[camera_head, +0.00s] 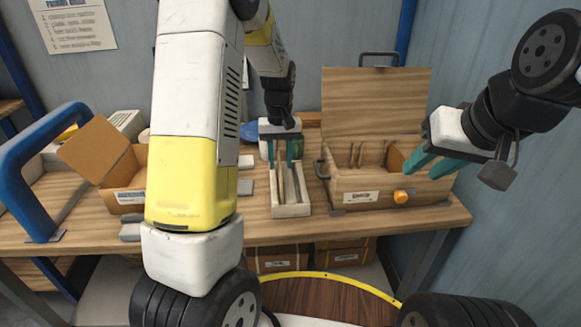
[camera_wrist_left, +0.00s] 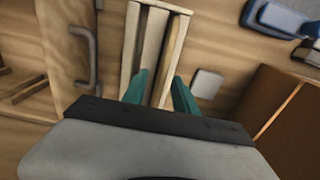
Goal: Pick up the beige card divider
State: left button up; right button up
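A small open wooden tray (camera_head: 291,211) stands on the workbench and holds upright thin slats. In the left wrist view, a greyish-beige slat (camera_wrist_left: 151,42) and a lighter tan one (camera_wrist_left: 175,40) stand side by side in it. I cannot tell for sure which is the beige card divider. My left gripper (camera_head: 282,163) is over the tray's far end, its teal fingers apart on either side of the slats. The left wrist view shows the same open fingers (camera_wrist_left: 162,92); contact with a slat cannot be told. My right gripper (camera_head: 430,166) is open and empty in front of the wooden box.
An open-lidded wooden box (camera_head: 375,197) with an orange knob (camera_head: 401,197) stands right of the tray, close beside it. A cardboard box (camera_head: 127,196) and a blue handle-like frame (camera_head: 22,190) are at left. My left arm hides part of the bench.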

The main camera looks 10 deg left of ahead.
pick_arm(q)
jog(key=f, duration=0.4)
jog(key=shift+w+a+f, duration=0.15)
jog(key=shift+a+f, duration=0.05)
jog(key=shift+f, duration=0.1)
grip_shut()
